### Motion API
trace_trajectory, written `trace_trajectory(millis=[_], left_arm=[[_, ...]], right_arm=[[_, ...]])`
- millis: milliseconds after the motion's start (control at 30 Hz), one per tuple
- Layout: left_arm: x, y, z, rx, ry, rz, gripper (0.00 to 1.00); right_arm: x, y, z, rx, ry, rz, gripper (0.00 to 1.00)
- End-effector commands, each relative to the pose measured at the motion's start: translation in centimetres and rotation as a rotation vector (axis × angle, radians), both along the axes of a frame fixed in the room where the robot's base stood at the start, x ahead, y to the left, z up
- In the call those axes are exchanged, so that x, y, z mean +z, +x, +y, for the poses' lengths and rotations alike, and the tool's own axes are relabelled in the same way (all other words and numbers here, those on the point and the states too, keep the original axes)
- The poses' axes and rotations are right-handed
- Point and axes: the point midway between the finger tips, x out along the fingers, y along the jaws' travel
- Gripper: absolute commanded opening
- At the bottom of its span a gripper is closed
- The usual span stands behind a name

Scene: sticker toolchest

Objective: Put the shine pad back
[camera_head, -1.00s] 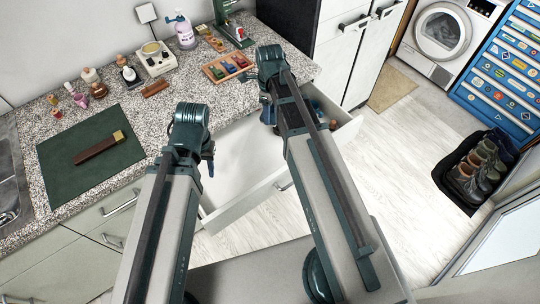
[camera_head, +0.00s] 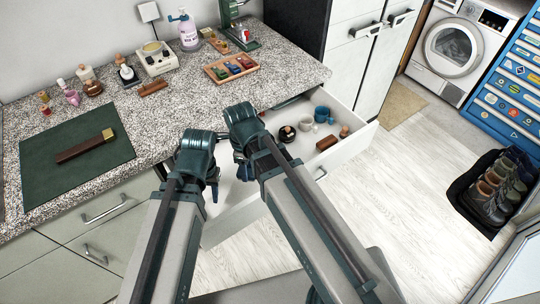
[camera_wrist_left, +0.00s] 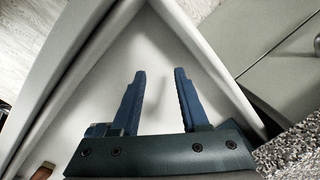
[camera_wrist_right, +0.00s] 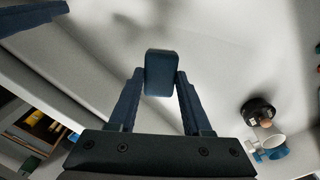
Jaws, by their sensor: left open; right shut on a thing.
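A small dark blue block with rounded corners, likely the shine pad (camera_wrist_right: 160,73), is held between the fingertips of my right gripper (camera_wrist_right: 159,92) in the right wrist view. The pad is over the pale floor of the open drawer (camera_head: 227,197); I cannot tell if it touches it. In the head view my right arm hides it, and the right gripper (camera_head: 242,168) shows only in part. My left gripper (camera_wrist_left: 157,78) is open and empty over the drawer's near corner; it also shows in the head view (camera_head: 213,188).
In the drawer's far end are a black round tin (camera_head: 287,134), a pale cup (camera_head: 306,125), a blue mug (camera_head: 323,115) and a wooden-looking piece (camera_head: 326,143). On the counter stand a wooden tray (camera_head: 215,75) of coloured blocks and a green mat (camera_head: 50,190).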

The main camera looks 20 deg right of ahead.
Motion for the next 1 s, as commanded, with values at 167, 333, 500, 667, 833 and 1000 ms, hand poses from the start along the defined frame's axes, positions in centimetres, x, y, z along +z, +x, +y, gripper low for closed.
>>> trace_trajectory(millis=[167,333,500,667,833,1000], left_arm=[[-0.6,0.0,0.0,0.0,0.0,0.0,0.45],[-0.9,0.0,0.0,0.0,0.0,0.0,0.45],[-1.1,0.0,0.0,0.0,0.0,0.0,0.45],[-1.1,0.0,0.0,0.0,0.0,0.0,0.45],[-1.1,0.0,0.0,0.0,0.0,0.0,0.45],[-2.8,0.0,0.0,0.0,0.0,0.0,0.45]], right_arm=[[-0.6,3.4,-3.7,-0.006,0.0,0.0,0.04],[-0.9,5.9,-6.6,-0.004,0.0,0.0,0.04],[-1.1,7.1,-8.3,-0.001,0.0,0.0,0.04],[-1.1,7.3,-8.7,0.0,0.0,0.0,0.04],[-1.1,7.6,-9.0,0.0,0.0,0.0,0.04],[-2.8,8.1,-9.7,0.0,0.0,0.0,0.04]])
